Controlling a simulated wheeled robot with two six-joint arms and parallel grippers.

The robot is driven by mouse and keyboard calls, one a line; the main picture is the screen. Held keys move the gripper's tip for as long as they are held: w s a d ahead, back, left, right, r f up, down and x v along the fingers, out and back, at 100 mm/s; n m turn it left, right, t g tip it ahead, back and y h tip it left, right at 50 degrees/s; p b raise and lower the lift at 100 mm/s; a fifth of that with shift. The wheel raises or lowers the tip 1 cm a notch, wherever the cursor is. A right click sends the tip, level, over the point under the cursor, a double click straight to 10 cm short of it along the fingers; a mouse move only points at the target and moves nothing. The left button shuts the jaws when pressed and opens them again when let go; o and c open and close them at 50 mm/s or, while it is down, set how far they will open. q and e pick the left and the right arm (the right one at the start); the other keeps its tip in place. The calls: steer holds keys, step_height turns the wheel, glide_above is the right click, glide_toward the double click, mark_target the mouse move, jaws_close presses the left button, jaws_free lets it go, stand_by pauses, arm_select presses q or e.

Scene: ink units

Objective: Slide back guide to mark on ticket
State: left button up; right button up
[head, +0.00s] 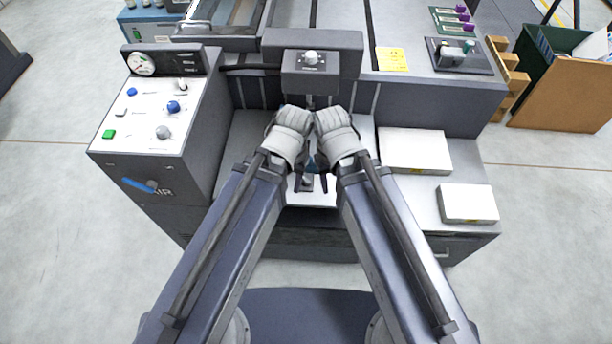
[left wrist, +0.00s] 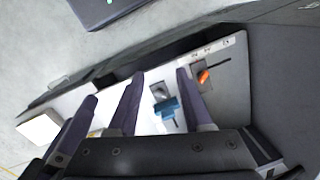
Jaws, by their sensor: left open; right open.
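A yellow ticket (head: 391,59) lies flat on the machine's top at the back; its marks are too small to read. A blue-handled piece (left wrist: 168,108) on a small metal block sits over a white surface in the left wrist view, between the fingers of my left gripper (left wrist: 160,75), which is open. An orange lever (left wrist: 203,76) stands beside a slot to its right. I cannot tell which of these is the back guide. In the head view my left gripper (head: 297,184) and my open right gripper (head: 323,183) are close together over the middle bay, largely hidden by my wrists.
A control panel (head: 150,112) with a gauge and coloured knobs stands at left. A block with a knob (head: 311,62) rises behind my grippers. Two white paper stacks (head: 414,151) (head: 468,203) lie on the right shelf. A dark tray (head: 458,56) sits at the back right.

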mark_target(306, 174)
arm_select(q)
steer(key=shift+o, duration=0.2)
steer(key=o, duration=0.4)
steer(key=shift+n, duration=0.7)
steer(key=w+f+b, duration=0.1)
steer(key=w, duration=0.2)
steer(key=w+d+f+b, duration=0.1)
steer(key=w+f+b, duration=0.1)
steer(key=w, duration=0.1)
steer(key=w+d+f+b, duration=0.1)
steer(key=w, duration=0.2)
steer(key=shift+d+f+b, duration=0.2)
steer(key=shift+f+b, duration=0.2)
steer(key=shift+o, duration=0.6)
steer(key=w+f+b, duration=0.1)
steer(key=w, duration=0.2)
steer(key=w+d+f+n+b, duration=0.1)
steer(key=w+f, duration=0.1)
steer(key=w, duration=0.2)
steer(key=w+d+f+n+h+b, duration=0.1)
steer(key=w+b, duration=0.1)
steer(key=w, duration=0.2)
steer(key=shift+f, duration=0.15)
steer(key=shift+s, duration=0.1)
